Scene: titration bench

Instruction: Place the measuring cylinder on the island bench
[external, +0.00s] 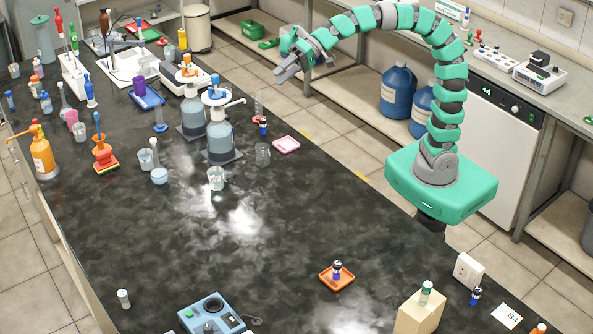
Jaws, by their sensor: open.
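The island bench (290,230) has a long dark marbled top and fills the middle of the view. A slim clear vessel on a blue base (160,121) stands on it at the upper left and may be the measuring cylinder. Another slim clear vessel (258,104) stands near the bench's right edge; I cannot tell for sure which one is the measuring cylinder. My gripper (282,74) is open, with nothing visible between its fingers. It is in the air near the far right side of the bench, above and apart from the slim vessel there.
Two large dispenser bottles (220,135) stand near that vessel, with a beaker (263,154) and a pink tray (286,145) beside them. An orange tray (337,278) holds a small vial. A side counter (535,75) lies at the right. The bench's middle is mostly clear.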

